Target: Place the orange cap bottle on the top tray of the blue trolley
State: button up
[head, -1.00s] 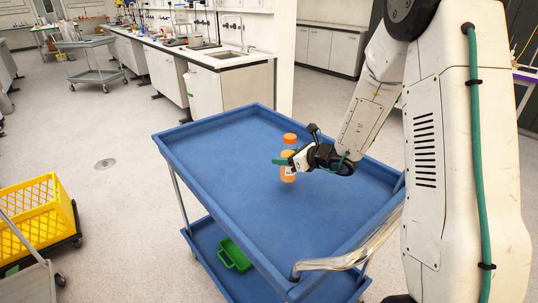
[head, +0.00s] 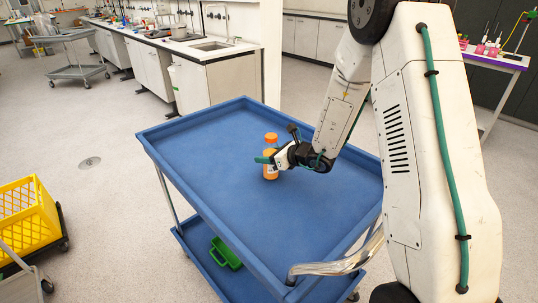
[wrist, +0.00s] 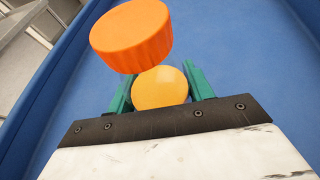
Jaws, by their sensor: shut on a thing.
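The orange cap bottle (head: 271,160) is upright at the top tray (head: 230,200) of the blue trolley, seen near the tray's middle in the head view. My gripper (head: 268,160) is shut around the bottle's body from the right. In the wrist view the orange cap (wrist: 132,36) is large and close, and the yellow-orange body (wrist: 160,88) lies between the green fingers. The gripper hides part of the body. The bottle's base looks at or very near the tray surface; I cannot tell whether it touches.
The tray has a raised blue rim and is otherwise empty. A green container (head: 225,253) sits on the lower shelf. A yellow crate (head: 25,215) stands at the left. A lab bench (head: 210,75) is behind, and a purple-edged table (head: 495,58) is at the back right.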

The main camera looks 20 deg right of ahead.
jog(key=o, duration=1.1)
jog(key=shift+f, duration=0.1)
jog(key=shift+o, duration=0.2)
jog(key=shift+d, duration=0.1)
